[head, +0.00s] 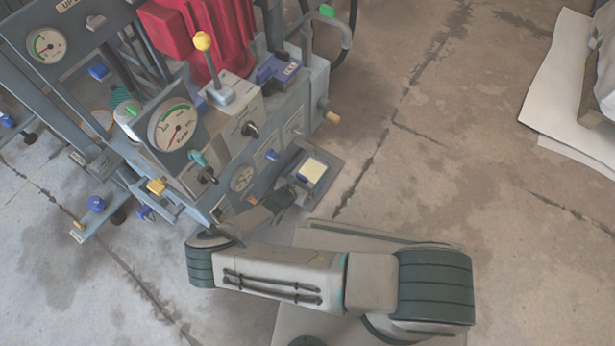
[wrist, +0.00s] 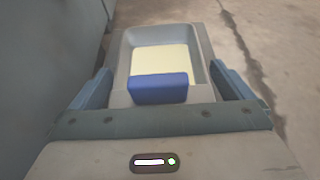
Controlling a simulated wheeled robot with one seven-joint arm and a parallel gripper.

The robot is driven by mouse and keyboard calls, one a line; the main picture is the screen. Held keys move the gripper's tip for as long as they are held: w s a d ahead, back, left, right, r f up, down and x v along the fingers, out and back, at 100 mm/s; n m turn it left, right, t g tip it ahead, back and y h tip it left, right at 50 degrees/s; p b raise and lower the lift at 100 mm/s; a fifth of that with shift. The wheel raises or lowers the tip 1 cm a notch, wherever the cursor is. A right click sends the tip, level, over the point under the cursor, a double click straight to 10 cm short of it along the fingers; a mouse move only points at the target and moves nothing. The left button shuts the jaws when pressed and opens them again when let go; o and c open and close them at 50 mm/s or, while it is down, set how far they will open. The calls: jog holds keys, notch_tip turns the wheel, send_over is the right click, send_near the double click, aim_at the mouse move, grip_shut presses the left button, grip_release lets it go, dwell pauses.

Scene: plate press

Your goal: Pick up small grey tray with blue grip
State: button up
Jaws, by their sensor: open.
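The small grey tray (wrist: 199,50) is straight ahead in the wrist view, with a pale yellow inside floor. Its blue grip (wrist: 158,88) is a block on the near edge, facing me. My gripper (wrist: 160,92) is open, with one finger on each side of the blue grip and a gap to both. In the head view the tray (head: 331,164) sticks out at the right lower side of the press.
The grey press (head: 285,130) stands close to the left of the tray, with gauges, a yellow-knobbed lever (head: 203,42) and several knobs. Open concrete floor (head: 420,150) lies to the right.

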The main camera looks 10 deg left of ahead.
jog(key=c, duration=1)
jog(key=shift+c, duration=0.5)
jog(key=shift+r, duration=0.15)
